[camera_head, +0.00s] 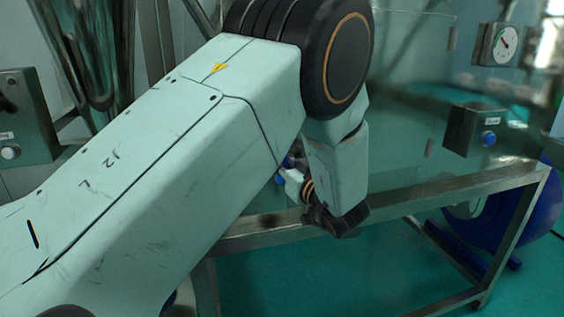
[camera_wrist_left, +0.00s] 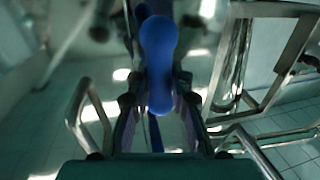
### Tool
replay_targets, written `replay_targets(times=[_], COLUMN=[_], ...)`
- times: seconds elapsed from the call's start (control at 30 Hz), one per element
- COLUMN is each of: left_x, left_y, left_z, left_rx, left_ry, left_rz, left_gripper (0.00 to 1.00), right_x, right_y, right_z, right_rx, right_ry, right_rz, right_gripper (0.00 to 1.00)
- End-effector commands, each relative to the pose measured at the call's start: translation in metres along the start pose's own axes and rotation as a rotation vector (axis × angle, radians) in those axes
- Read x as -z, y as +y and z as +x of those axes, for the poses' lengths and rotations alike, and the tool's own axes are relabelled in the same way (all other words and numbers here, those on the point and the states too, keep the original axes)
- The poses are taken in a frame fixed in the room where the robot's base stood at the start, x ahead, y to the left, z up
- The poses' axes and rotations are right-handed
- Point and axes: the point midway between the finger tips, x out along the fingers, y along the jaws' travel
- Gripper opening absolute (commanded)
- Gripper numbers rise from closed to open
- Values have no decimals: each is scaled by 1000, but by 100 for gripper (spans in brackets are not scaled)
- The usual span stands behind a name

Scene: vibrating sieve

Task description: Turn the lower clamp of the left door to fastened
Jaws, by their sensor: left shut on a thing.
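My left arm crosses the head view from the left, and its wrist hangs down with the dark gripper (camera_head: 336,222) at the bottom, near the metal frame. In the left wrist view, a blue rounded handle (camera_wrist_left: 158,45), which looks like the clamp's handle, lies between the fingers of my left gripper (camera_wrist_left: 159,85). The gripper is shut on it. The handle points away from the palm, and the rest of the clamp is hidden or blurred. In the head view my arm covers the area around the clamp, so its turn and the door's edge cannot be told. My right gripper is not in view.
A steel frame rail (camera_head: 440,190) runs close behind the gripper. A gauge (camera_head: 500,44) and a box with a blue button (camera_head: 488,138) are at the right. Another control box (camera_head: 24,118) is at the left. Bent metal bars (camera_wrist_left: 245,150) stand beside the gripper.

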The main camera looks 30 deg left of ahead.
Motion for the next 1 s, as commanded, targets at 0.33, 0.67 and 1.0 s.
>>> replay_targets(times=[0.33,0.67,1.0], left_x=[-1,-2,-5], left_y=[-1,1,3], left_z=[0,0,-1], left_rx=[3,1,1], left_ry=[10,60,122], left_rz=[81,345,665], left_gripper=[0,0,0], right_x=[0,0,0], right_y=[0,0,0], right_z=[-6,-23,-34], right_rx=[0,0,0], right_ry=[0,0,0], right_rz=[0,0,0], right_gripper=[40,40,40])
